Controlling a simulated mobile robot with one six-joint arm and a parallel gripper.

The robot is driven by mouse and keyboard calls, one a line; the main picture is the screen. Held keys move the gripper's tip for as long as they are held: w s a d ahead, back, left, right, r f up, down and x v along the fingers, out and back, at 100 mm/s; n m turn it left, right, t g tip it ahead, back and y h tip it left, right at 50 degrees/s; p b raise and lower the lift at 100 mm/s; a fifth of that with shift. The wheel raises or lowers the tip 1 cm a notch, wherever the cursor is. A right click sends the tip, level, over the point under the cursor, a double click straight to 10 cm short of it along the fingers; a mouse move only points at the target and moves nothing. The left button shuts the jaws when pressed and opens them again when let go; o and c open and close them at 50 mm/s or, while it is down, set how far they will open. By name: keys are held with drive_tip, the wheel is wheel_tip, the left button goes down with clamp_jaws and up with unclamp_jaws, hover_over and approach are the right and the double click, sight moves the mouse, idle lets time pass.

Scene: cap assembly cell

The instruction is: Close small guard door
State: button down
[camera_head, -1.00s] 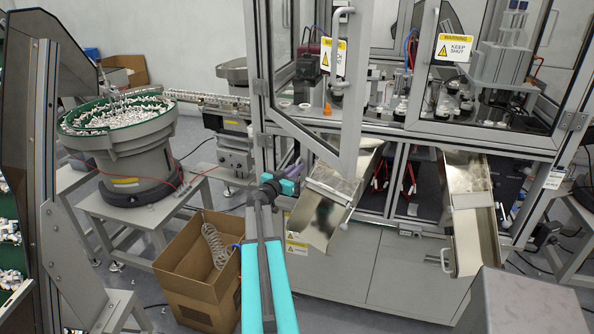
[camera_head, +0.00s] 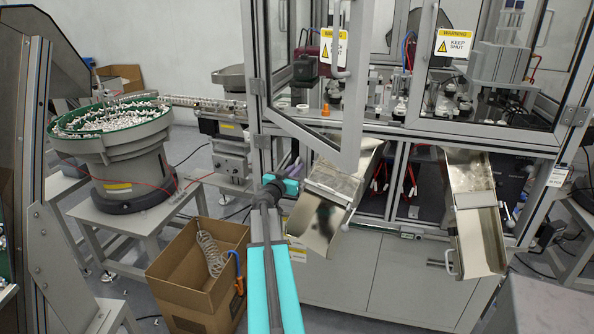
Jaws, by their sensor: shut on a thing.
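The small guard door (camera_head: 305,118) is a grey-framed clear panel with a yellow warning label and a grey handle (camera_head: 340,45). It stands swung open toward me from its hinges at the left post of the machine. My gripper (camera_head: 295,172), at the end of my teal and grey arm, is just below the door's lower edge, left of a metal chute. Its dark and purple tip is small and partly hidden by my own wrist. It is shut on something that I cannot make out. The door handle is well above it, with no contact visible there.
A neighbouring guard door (camera_head: 495,70) on the right looks closed. Two metal chutes (camera_head: 325,212) (camera_head: 478,225) jut out below the doors. An open cardboard box (camera_head: 195,270) stands on the floor left of my arm. A bowl feeder (camera_head: 115,155) stands further left.

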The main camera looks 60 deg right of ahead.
drive_tip(key=shift+d+r, duration=0.1)
drive_tip(key=shift+r, duration=0.05)
drive_tip(key=c, duration=1.8)
unclamp_jaws()
drive_tip(key=shift+d, duration=0.1)
drive_tip(key=shift+c, duration=0.2)
drive_tip(key=a+b, duration=0.4)
drive_tip(key=a, duration=1)
drive_tip(key=shift+b, duration=0.3)
